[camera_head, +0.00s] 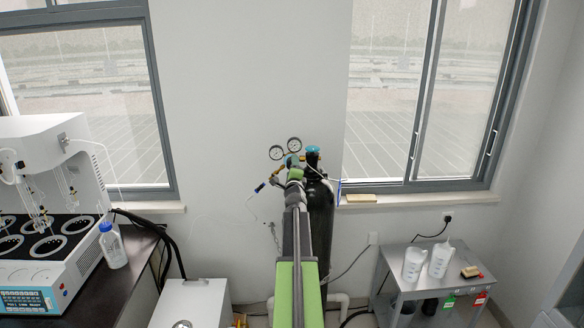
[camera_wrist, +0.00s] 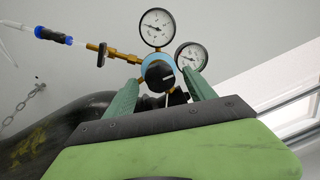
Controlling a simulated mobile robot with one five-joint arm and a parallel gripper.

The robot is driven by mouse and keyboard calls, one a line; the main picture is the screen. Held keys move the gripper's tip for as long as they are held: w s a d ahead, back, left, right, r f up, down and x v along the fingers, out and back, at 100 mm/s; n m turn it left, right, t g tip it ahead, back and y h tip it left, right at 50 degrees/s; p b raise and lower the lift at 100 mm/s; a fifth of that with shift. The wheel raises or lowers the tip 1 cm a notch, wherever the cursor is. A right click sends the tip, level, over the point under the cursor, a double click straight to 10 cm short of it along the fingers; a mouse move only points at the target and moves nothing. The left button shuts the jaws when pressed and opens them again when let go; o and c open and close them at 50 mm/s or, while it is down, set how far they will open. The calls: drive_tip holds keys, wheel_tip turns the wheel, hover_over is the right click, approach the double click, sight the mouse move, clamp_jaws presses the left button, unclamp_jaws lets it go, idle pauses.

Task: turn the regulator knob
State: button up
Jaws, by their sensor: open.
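The regulator knob (camera_wrist: 158,76) is round and black, seen in the wrist view on the front of the brass and blue regulator, with two white gauges, one above it (camera_wrist: 157,27) and one at the right (camera_wrist: 191,57). My gripper (camera_wrist: 158,78) is open, its two green fingers on either side of the knob in the picture. I cannot tell whether they touch it. In the head view the gauges (camera_head: 294,144) show above the end of my arm. The knob is hidden there. The black gas cylinder (camera_head: 321,205) stands upright behind and right of my arm.
A white multi distiller (camera_head: 75,150) stands on a dark bench at the left, with a blue-capped bottle (camera_head: 112,246) beside it. A grey side table (camera_head: 433,285) with white jugs is at the right. A thin tube and a chain (camera_wrist: 22,106) are left of the regulator.

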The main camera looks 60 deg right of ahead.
drive_tip(key=v, duration=1.5)
drive_tip(key=shift+b, duration=0.45)
